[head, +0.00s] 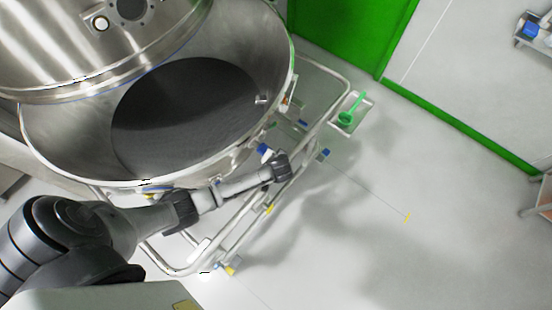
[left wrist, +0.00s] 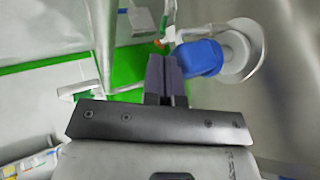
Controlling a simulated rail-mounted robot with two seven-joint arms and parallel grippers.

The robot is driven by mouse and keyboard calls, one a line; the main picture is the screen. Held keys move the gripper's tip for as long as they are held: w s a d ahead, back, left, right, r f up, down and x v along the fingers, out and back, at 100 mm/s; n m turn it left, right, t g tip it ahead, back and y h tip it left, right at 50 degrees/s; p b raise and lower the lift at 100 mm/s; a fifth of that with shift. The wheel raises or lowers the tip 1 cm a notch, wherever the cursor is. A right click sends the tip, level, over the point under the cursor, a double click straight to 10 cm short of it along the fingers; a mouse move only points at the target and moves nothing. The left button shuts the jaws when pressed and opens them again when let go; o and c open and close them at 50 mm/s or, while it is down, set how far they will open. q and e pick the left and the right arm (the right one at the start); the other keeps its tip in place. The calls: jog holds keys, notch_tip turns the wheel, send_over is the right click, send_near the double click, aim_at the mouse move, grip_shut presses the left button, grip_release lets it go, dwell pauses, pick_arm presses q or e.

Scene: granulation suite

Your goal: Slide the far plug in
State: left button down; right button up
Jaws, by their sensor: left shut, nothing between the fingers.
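A blue plug (left wrist: 200,57) sits at a round white and metal fitting (left wrist: 241,52) on the vessel's side in the left wrist view. A blue part also shows beside the vessel in the head view (head: 264,150), just left of my left gripper (head: 282,158). In the left wrist view my left gripper (left wrist: 165,62) is shut and empty, its fingertips right beside the plug's left edge. I cannot tell whether they touch it, or how deep the plug sits. My right gripper is not in view.
The large open steel vessel (head: 280,60) stands on a tubular wheeled frame (head: 335,75) below my left arm. A green scoop (head: 350,112) lies in a small tray at the frame's far right corner. The grey floor (head: 430,200) to the right is clear.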

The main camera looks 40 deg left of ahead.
pick_arm(q)
jog(key=a+p, duration=0.1)
jog(key=a, duration=0.2)
jog(key=shift+s+a+r, duration=0.1)
jog(key=shift+a, duration=0.3)
jog(key=shift+d, duration=0.55)
jog(key=s+d+r+p, duration=0.2)
jog(key=s+d+r, duration=0.1)
jog(key=d+r, duration=0.4)
jog(key=shift+s+d+r, duration=0.15)
jog(key=shift+d+r, duration=0.2)
jog(key=shift+d, duration=0.25)
